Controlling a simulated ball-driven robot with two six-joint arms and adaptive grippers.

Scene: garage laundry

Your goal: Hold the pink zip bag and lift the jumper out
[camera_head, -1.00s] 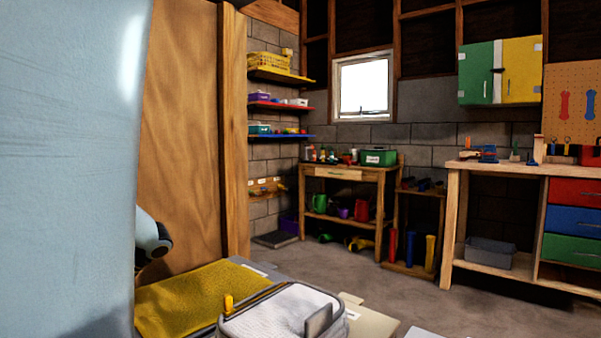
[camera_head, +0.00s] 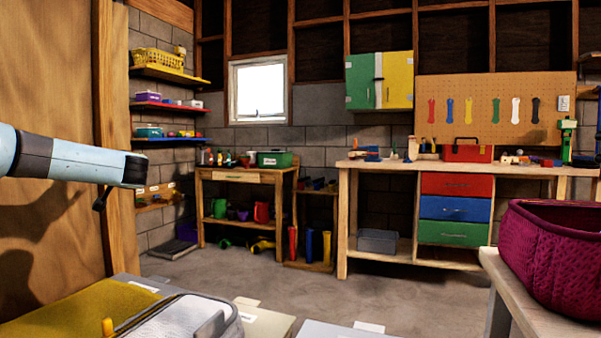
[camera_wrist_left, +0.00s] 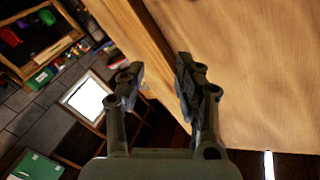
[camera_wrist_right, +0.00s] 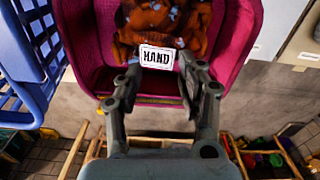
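The pink zip bag (camera_head: 560,250) is a quilted magenta tub on a wooden surface at the right edge of the head view. In the right wrist view the bag (camera_wrist_right: 236,45) is open at the top. An orange-brown patterned cloth, apparently the jumper (camera_wrist_right: 190,22), lies inside it, with a white HAND label (camera_wrist_right: 157,57) in front. My right gripper (camera_wrist_right: 160,68) is open, its fingertips overlapping the bag's near side in that view; contact cannot be told. My left gripper (camera_wrist_left: 155,78) is open and empty in front of wooden panelling, away from the bag.
A blue basket (camera_wrist_right: 32,52) stands beside the bag in the right wrist view. A yellow mat (camera_head: 70,312) and a grey-rimmed white container (camera_head: 185,318) are at the lower left of the head view. Floor (camera_head: 300,295) lies clear toward the workbench (camera_head: 345,215).

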